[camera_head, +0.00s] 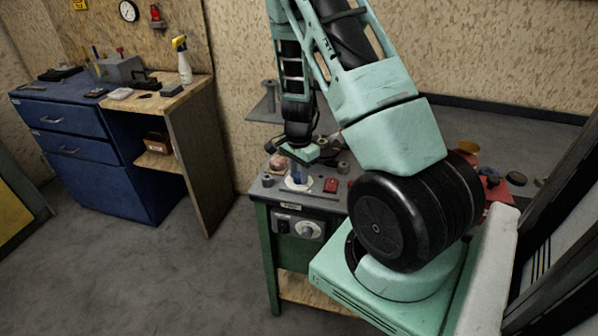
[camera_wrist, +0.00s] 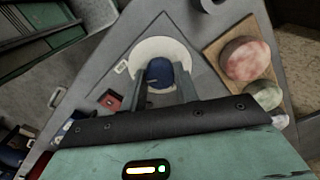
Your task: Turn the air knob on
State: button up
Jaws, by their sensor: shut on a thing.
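The air knob (camera_wrist: 159,72) is blue and sits on a round white plate (camera_wrist: 178,47) on the grey tabletop, in the middle of the wrist view. In the head view the knob (camera_head: 297,174) shows small and blue below my gripper. My gripper (camera_wrist: 162,80) points down at the tabletop, with one finger on each side of the knob, shut on it. In the head view my gripper (camera_head: 299,162) is at the table's near left part, and its fingers are too small there to make out clearly.
A red switch (camera_head: 331,185) is close to the right of the knob. A pinkish round thing (camera_wrist: 246,60) lies on a wooden board. A blue workbench (camera_head: 100,150) stands left, with clear floor between.

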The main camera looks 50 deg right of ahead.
aim_at(298, 175)
dwell(0.4)
jog(key=o, duration=1)
notch_tip(298, 175, up, 18)
jog(key=shift+f, duration=0.25)
jog(key=shift+a, duration=0.1)
